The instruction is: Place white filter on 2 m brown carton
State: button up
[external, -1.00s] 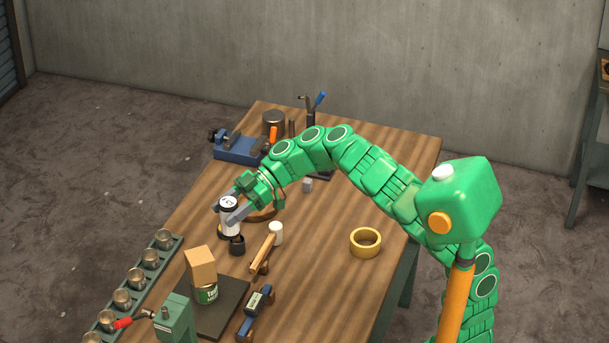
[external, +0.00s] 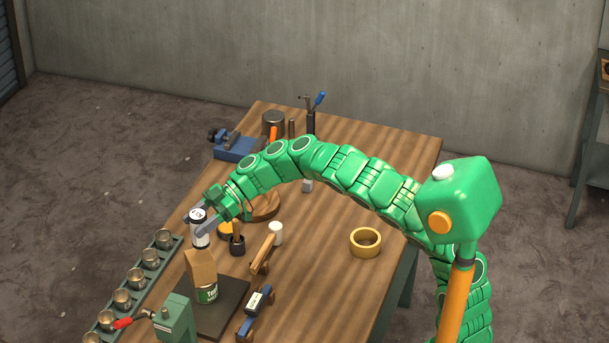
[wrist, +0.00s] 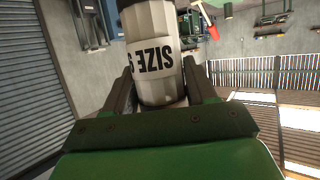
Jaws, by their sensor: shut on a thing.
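The white filter (external: 199,236) is a pale cylinder with a dark-marked top, held upright off the table. In the wrist view the filter (wrist: 157,45) has a white band with the letters SIZE and sits between both fingers. My gripper (external: 198,223) is shut on it. I see a gap between filter and carton.
The can stands on a dark board (external: 228,308). A rack of metal cups (external: 137,282) runs along the left edge. A dark pot with a brown handle (external: 237,244), a white cylinder (external: 276,233) and a yellow tape ring (external: 365,242) stand to the right.

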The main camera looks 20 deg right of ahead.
jog(key=shift+w+a+f, duration=0.25)
jog(key=shift+w+f, duration=0.05)
jog(key=shift+f, duration=0.15)
jog(key=shift+w+a+f, duration=0.2)
jog(key=shift+w+f, duration=0.05)
jog(key=shift+f, duration=1.6)
jog(key=shift+f, duration=0.1)
jog(key=o, duration=1.1)
jog(key=v, duration=1.2)
jog(key=shift+s+d, duration=0.1)
jog(key=shift+s, duration=0.05)
